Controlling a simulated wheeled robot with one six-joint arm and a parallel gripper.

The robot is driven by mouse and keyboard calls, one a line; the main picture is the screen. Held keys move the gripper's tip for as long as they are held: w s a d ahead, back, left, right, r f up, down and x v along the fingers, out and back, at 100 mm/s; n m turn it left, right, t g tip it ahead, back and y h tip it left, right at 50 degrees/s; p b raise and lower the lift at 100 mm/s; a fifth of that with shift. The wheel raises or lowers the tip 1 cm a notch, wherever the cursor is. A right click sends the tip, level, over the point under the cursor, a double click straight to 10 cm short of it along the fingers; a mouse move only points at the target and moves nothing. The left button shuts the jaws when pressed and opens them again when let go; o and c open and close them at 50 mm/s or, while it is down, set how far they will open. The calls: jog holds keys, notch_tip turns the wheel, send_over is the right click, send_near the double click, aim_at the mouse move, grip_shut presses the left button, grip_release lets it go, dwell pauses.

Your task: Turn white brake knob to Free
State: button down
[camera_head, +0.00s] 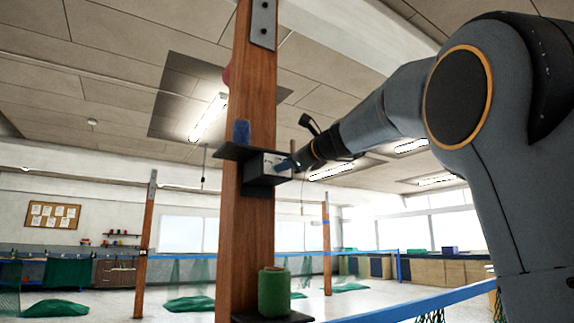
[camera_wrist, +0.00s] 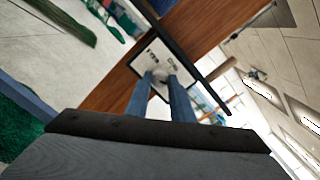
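The white brake knob (camera_wrist: 161,72) sits on a white plate with small dark labels (camera_wrist: 148,58) in the wrist view; the labels are too small to read. My gripper (camera_wrist: 160,77) has its two blue fingers apart, one on each side of the knob at its tips. I cannot tell whether they touch it. In the head view my gripper (camera_head: 284,164) reaches from the right to the front of the small box (camera_head: 262,168) on the wooden post (camera_head: 249,110). The knob is hidden there by the fingers.
A dark shelf (camera_head: 233,152) with a blue spool (camera_head: 242,131) is beside the box. A green spool (camera_head: 274,293) stands on a lower shelf. A blue rail (camera_head: 410,306) runs at the lower right. Green nets (camera_head: 189,304) lie on the floor behind.

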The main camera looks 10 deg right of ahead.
jog(key=shift+n, duration=0.3)
jog(key=shift+a+f+n+h+b, duration=0.1)
jog(key=shift+n+h+b, duration=0.15)
jog(key=shift+n+b, duration=4.25)
jog(key=shift+f+n+h+b, duration=0.2)
jog(key=shift+n+b, duration=1.95)
jog(key=shift+n, duration=4.65)
jog(key=shift+r, duration=0.15)
jog(key=c, duration=1.5)
grip_release()
jog(key=shift+c, duration=0.2)
jog(key=shift+s, duration=0.1)
